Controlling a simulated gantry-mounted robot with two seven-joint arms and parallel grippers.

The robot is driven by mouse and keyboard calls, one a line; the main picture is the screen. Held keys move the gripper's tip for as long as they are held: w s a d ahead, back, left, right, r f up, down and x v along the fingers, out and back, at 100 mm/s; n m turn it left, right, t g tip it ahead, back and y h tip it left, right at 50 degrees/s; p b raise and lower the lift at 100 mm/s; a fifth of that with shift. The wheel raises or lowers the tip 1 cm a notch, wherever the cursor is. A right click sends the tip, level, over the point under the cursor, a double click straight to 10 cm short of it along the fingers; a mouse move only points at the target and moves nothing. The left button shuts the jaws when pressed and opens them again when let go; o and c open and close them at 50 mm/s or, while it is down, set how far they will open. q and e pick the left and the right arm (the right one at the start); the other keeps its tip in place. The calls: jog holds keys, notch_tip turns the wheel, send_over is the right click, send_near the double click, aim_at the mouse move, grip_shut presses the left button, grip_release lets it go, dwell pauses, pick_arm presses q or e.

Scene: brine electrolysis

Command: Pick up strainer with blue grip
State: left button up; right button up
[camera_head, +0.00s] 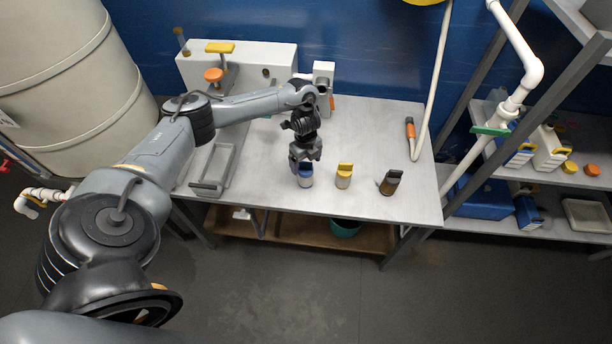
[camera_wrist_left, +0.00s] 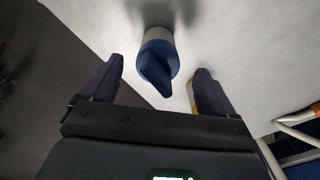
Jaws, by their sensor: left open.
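The strainer with blue grip (camera_head: 305,180) stands upright on the grey table, a pale cylinder with a blue top. In the head view my left gripper (camera_head: 305,156) is just above it and hides part of the grip. In the left wrist view the blue grip (camera_wrist_left: 158,65) lies ahead of and between the two open fingers of my left gripper (camera_wrist_left: 160,82), with a gap on each side. The fingers are not closed on it. My right gripper is not in view.
A strainer with a yellow grip (camera_head: 344,176) and one with a dark top (camera_head: 389,183) stand to the right on the table (camera_head: 360,130). A grey tray (camera_head: 216,168) lies at the left. An orange-ended tool (camera_head: 410,128) lies at the right. The front edge is close.

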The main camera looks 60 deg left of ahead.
aim_at(305, 168)
pick_arm(q)
jog(key=shift+s+f, duration=0.1)
jog(key=shift+f, duration=2.4)
jog(key=c, duration=1.2)
jog(key=shift+c, duration=0.2)
